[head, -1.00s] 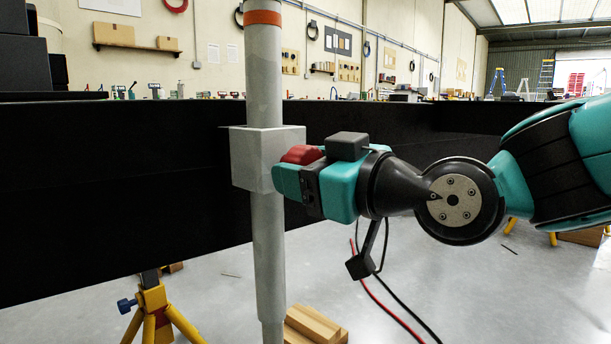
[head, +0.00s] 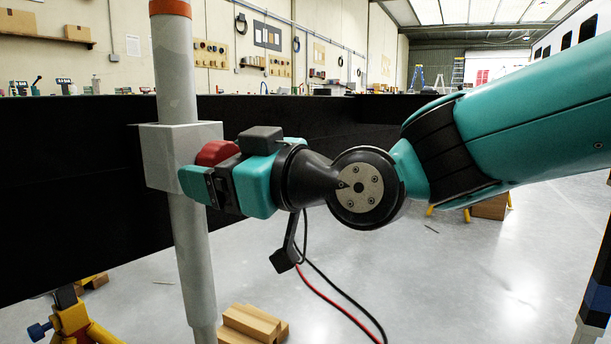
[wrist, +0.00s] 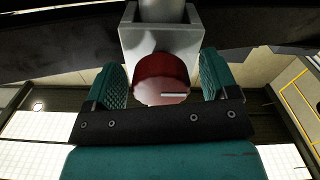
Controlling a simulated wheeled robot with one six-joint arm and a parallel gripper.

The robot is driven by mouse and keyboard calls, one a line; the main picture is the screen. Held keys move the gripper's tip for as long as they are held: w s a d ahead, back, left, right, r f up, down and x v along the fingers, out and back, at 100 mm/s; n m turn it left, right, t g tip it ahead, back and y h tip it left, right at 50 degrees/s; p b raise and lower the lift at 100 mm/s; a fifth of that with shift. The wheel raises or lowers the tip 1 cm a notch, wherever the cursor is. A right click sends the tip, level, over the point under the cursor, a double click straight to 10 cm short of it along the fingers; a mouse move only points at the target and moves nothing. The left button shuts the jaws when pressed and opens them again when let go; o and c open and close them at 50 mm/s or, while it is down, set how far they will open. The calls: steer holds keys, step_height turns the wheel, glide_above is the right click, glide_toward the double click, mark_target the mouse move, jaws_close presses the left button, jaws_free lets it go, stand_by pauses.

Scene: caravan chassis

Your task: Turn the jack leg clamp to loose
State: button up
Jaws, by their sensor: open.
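The jack leg (head: 190,240) is a grey upright tube with an orange band near its top. It passes through a grey square clamp block (head: 160,160) on the black chassis beam. The red clamp knob (head: 217,153) sticks out from the block's right side; in the wrist view the knob (wrist: 160,72) has a pale mark on its face. My gripper (head: 195,180) is at the knob. In the wrist view the teal fingers (wrist: 162,82) are apart, one on each side of the knob, with small gaps visible. The near finger hides part of the knob in the head view.
The black chassis beam (head: 80,190) runs behind the leg. Wooden blocks (head: 250,325) lie on the floor by the leg's foot. A yellow stand (head: 72,320) is at lower left. Black and red cables (head: 340,305) hang below my wrist. The floor to the right is mostly open.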

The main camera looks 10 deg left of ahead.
steer(key=p+v, duration=0.2)
steer(key=v, duration=1.5)
steer(key=shift+s+d, duration=0.1)
steer(key=shift+s, duration=0.05)
steer(key=s+d+r+m+g+h+p, duration=0.25)
steer(key=s+d+m+h+p, duration=0.3)
steer(key=p, duration=0.45)
steer(key=s+d+r+m+g+h+p, duration=0.2)
steer(key=s+d+m+g+h+p, duration=0.15)
steer(key=d+h+p, duration=0.6)
step_height(320, 180, up, 36)
steer(key=a+y+p, duration=0.1)
steer(key=y+p, duration=0.1)
steer(key=p, duration=3.5)
steer(key=shift+w+a+g+y, duration=0.2)
steer(key=shift+a+g+y, duration=0.1)
steer(key=shift+a+g, duration=0.1)
